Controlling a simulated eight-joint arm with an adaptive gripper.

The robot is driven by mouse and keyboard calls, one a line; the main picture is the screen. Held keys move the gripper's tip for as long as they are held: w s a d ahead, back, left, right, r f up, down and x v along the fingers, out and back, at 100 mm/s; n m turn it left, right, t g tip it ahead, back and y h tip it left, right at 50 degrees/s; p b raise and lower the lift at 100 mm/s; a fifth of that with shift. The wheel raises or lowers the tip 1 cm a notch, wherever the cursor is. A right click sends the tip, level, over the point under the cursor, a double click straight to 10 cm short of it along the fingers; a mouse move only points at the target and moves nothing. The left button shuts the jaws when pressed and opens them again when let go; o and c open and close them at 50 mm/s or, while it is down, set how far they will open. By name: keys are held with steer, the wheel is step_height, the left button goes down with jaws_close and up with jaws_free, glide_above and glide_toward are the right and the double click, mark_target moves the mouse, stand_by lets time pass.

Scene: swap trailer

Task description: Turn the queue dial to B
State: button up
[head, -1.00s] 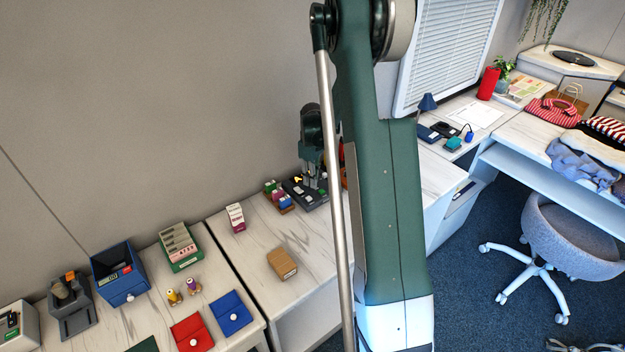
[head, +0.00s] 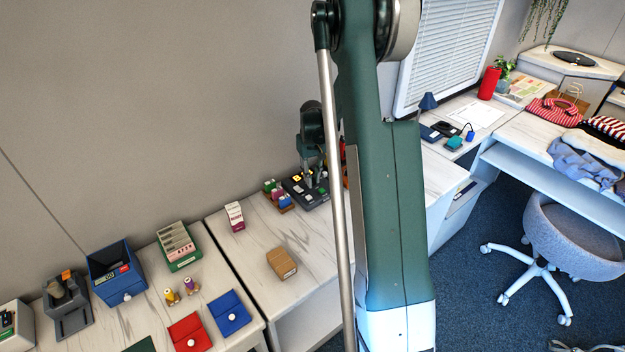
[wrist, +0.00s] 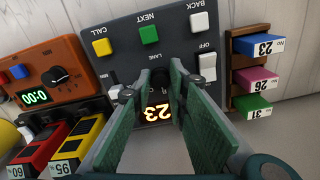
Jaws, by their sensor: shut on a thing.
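A dark grey queue panel (wrist: 118,64) fills the middle of the wrist view, with yellow, green and white buttons, a white switch and a lit "23" display (wrist: 158,111). It also shows behind my arm in the head view (head: 318,195). Its black dial (wrist: 161,80) sits under the word LANE. My gripper (wrist: 160,84) is shut on the dial, one green finger pad on each side. The fingers hide much of the dial and its letters, so I cannot tell where it points. The head view shows my gripper (head: 315,176) small over the panel.
An orange timer box (wrist: 45,72) with a knob and "0:00" display stands left of the panel. Red and yellow blocks (wrist: 85,132) lie in front of it. A wooden rack (wrist: 235,75) with numbered tags stands close on the right. Bare table (wrist: 285,118) lies beyond.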

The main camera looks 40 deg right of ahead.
steer(key=shift+m, duration=0.6)
steer(key=o, duration=0.9)
steer(key=shift+r, duration=0.15)
step_height(320, 180, up, 12)
stand_by(0.4)
stand_by(0.5)
